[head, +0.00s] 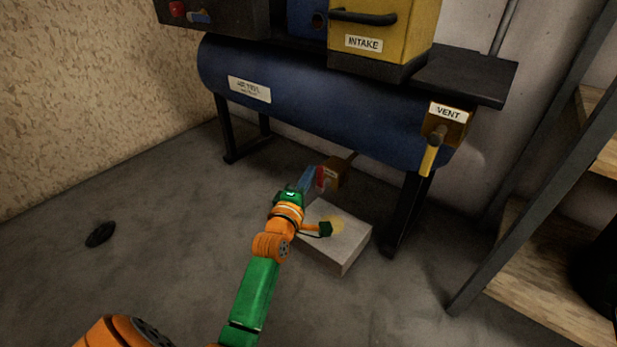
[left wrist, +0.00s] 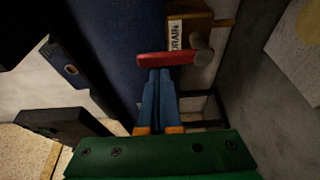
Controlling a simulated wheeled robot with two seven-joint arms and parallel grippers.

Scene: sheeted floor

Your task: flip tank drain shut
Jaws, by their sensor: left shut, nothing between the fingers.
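The tank drain is a brown block (head: 337,171) with a small label, low under the blue tank. Its red handle (head: 321,178) shows just beyond my left gripper (head: 307,179). In the left wrist view the block's label (left wrist: 176,35) reads DRAIN. There the red handle (left wrist: 163,59) lies crosswise, with a round grey-brown pivot knob (left wrist: 202,51) at its right end. My left gripper (left wrist: 160,73) is shut and empty, its blue fingertips right at the handle's near edge. I cannot tell whether they touch it. My right gripper is not in view.
The blue tank (head: 310,108) stands on dark legs above the drain. A pale block (head: 343,250) sits on the floor below it. A yellow-handled VENT valve (head: 431,155) is at the tank's right end. Shelving (head: 540,270) stands at right. A black disc (head: 100,234) lies on open floor at left.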

